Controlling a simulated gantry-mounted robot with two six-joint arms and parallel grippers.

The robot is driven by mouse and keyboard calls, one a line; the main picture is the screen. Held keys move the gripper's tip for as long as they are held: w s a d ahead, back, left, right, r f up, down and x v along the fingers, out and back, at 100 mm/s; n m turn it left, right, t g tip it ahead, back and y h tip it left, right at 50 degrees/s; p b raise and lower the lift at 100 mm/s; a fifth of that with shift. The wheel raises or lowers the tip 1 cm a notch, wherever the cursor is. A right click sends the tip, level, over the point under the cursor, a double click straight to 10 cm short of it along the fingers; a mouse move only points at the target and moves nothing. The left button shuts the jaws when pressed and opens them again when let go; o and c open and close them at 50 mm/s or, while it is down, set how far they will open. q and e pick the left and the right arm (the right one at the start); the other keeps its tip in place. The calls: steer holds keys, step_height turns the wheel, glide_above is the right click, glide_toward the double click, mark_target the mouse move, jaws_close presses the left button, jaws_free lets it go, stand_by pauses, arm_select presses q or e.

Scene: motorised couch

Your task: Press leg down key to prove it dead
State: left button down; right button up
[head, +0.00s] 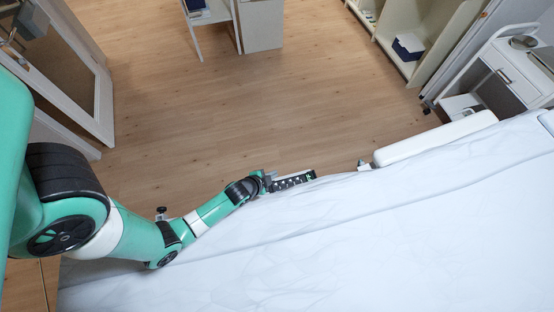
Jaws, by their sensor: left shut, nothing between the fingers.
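A dark handset (292,181) with small pale keys lies along the far edge of the white-sheeted couch (360,240), near the middle of the head view. Its key labels are too small to read, so I cannot tell which one is leg down. My left arm reaches in from the left, low over the couch edge. My left gripper (268,181) is shut and empty at the left end of the handset. I cannot tell whether its tip touches a key. My right gripper is out of view.
A white padded side rail (435,138) stands along the couch edge to the right. A white cart (512,75) and open shelves (415,30) stand at the upper right. A white door (65,60) is at the upper left. The wooden floor between is clear.

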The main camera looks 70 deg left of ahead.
arm_select(q)
steer(key=b, duration=0.8)
glide_above(273, 186)
step_height(273, 186, down, 8)
steer(key=shift+r, duration=0.1)
steer(key=shift+f, duration=0.5)
stand_by(1.2)
steer(key=shift+f+b, duration=0.4)
steer(key=shift+b, duration=0.1)
steer(key=shift+f+b, duration=0.3)
steer(key=shift+f, duration=0.05)
stand_by(1.6)
steer(key=shift+r+p, duration=0.75)
steer(key=shift+p, duration=0.1)
